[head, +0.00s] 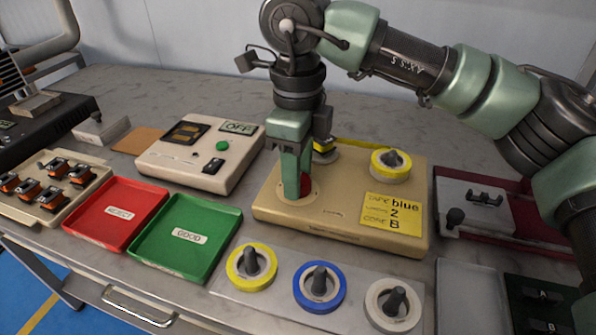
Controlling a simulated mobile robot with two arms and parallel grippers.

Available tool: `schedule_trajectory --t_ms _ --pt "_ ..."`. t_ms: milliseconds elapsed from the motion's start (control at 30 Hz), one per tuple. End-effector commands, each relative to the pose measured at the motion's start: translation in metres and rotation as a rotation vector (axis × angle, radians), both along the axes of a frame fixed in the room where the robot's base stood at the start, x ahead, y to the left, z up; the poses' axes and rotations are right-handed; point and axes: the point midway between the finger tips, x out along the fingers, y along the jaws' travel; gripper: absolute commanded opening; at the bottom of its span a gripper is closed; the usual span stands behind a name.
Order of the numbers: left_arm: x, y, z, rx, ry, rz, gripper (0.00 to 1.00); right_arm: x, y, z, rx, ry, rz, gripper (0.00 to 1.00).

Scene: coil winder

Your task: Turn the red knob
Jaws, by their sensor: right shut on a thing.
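The red knob (306,185) sits on the front left of the tan winder box (340,228). Only part of it shows, because my right gripper (298,185) covers its left side. My right gripper points straight down from above and is shut on the red knob. A yellow note reading "TAPE blue 2 CORE B" (392,211) lies on the box's right front. A yellow tape roll (390,165) sits on the box's back right. My left gripper does not show.
A beige box with an OFF display (240,128) stands to the left. Red (92,240) and green (160,258) trays lie front left. Yellow (238,284), blue (303,300) and white (376,317) tape rolls stand on posts in front. A grey device (474,208) is at right.

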Motion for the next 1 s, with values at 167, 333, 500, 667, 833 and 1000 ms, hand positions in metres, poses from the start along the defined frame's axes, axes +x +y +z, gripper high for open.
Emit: schedule_trajectory --t_ms 167,333,500,667,833,1000 --pt "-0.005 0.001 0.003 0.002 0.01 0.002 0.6 0.001 0.0 0.001 0.001 -0.003 -0.161 0.0" --pt "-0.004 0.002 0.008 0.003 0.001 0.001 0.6 0.001 0.0 0.001 0.002 -0.003 -0.293 0.0" --pt "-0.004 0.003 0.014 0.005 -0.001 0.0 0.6 0.001 0.0 0.001 0.002 -0.003 -0.392 0.0" --pt "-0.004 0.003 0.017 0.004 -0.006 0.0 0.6 0.001 0.0 0.002 0.002 -0.003 -0.453 0.0" --pt "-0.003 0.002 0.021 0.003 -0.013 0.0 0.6 0.001 0.0 0.002 0.003 -0.003 -0.486 0.0" --pt "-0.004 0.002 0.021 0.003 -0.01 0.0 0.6 0.001 0.0 0.002 0.003 -0.003 -0.496 0.0"
